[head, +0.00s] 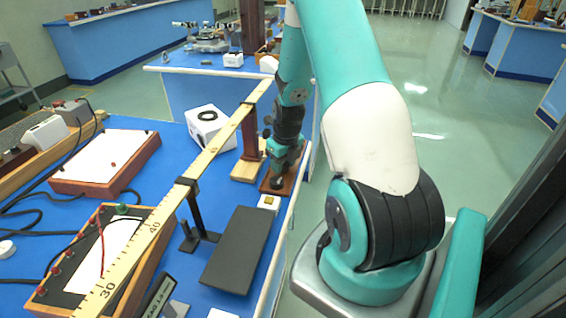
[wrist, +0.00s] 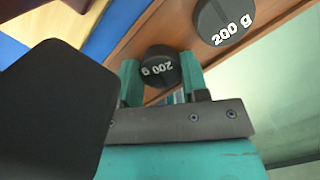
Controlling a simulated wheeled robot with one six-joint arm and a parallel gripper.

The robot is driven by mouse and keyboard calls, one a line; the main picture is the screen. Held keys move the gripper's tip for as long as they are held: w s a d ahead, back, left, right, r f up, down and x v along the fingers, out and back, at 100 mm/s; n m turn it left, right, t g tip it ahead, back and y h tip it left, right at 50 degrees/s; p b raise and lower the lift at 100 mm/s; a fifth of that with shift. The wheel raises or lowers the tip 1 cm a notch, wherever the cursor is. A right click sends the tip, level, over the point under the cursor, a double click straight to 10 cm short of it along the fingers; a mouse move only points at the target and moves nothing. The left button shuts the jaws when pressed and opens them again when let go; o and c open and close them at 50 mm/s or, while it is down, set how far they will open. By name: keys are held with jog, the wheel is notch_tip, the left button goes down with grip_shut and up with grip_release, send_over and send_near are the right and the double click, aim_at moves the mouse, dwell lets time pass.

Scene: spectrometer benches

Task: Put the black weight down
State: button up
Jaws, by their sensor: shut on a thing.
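My gripper (head: 284,160) is low over a reddish-brown wooden board (head: 293,180) at the right edge of the blue bench. In the wrist view, my gripper (wrist: 161,82) is shut on a round black weight (wrist: 160,62) marked 200 g. The weight is over the board (wrist: 178,28); I cannot tell whether it touches it. A second black 200 g weight (wrist: 224,20) is on the board, to the upper right and apart from the held one. In the head view, a dark round weight (head: 277,183) shows by the fingers; which of the two is unclear.
A long wooden ruler (head: 215,145) runs across the bench beside my arm. A black flat plate (head: 238,250), a wooden post (head: 250,135) and a white box (head: 205,125) stand nearby. A large dark shape (wrist: 50,110) covers the wrist view's left side.

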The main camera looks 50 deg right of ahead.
aim_at(286, 167)
jog(key=shift+f, duration=0.15)
jog(key=o, duration=0.8)
jog(key=shift+c, duration=0.2)
notch_tip(286, 167, up, 12)
jog(key=s, duration=0.1)
jog(key=shift+s+a, duration=0.15)
jog(key=shift+s, duration=0.05)
